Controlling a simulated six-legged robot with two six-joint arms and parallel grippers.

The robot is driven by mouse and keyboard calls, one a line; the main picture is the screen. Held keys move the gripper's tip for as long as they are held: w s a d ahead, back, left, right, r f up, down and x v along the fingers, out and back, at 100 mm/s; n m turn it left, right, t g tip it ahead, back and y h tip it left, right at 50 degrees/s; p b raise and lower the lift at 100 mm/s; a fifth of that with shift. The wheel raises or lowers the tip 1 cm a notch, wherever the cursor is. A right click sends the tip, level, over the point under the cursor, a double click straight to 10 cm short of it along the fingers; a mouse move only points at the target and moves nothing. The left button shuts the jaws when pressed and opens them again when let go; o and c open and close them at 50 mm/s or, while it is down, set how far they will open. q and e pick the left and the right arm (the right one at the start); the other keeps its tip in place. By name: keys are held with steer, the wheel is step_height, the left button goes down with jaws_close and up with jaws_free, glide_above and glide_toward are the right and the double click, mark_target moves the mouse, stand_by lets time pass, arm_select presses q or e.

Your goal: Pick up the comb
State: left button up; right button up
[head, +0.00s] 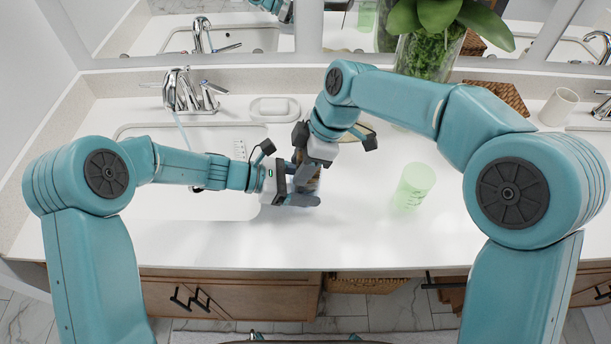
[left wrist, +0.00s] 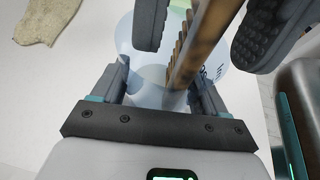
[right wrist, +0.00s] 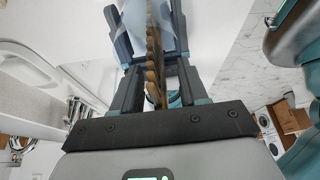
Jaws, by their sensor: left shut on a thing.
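A brown comb (left wrist: 194,42) stands tilted in a clear bluish cup (left wrist: 147,72) in the left wrist view. My left gripper (head: 301,197) is shut on the cup at the middle of the counter. My right gripper (head: 312,168) is just above it, pointing down. Its two dark fingers are apart, one on each side of the comb. In the right wrist view the comb (right wrist: 154,62) runs between the open fingers, with the cup (right wrist: 148,14) beyond. In the head view the grippers hide most of the cup and comb.
A green translucent cup (head: 413,186) stands to the right on the white counter (head: 350,245). A sink (head: 215,200) with a faucet (head: 185,90) is at the left. A soap dish (head: 274,109), plant (head: 430,48), wicker basket (head: 499,97) and white mug (head: 558,106) are at the back.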

steer(key=shift+c, duration=0.2)
jaws_close()
steer(key=shift+r, duration=4.95)
arm_select(q)
steer(key=o, duration=1.2)
steer(key=shift+c, duration=0.2)
steer(key=v, duration=1.2)
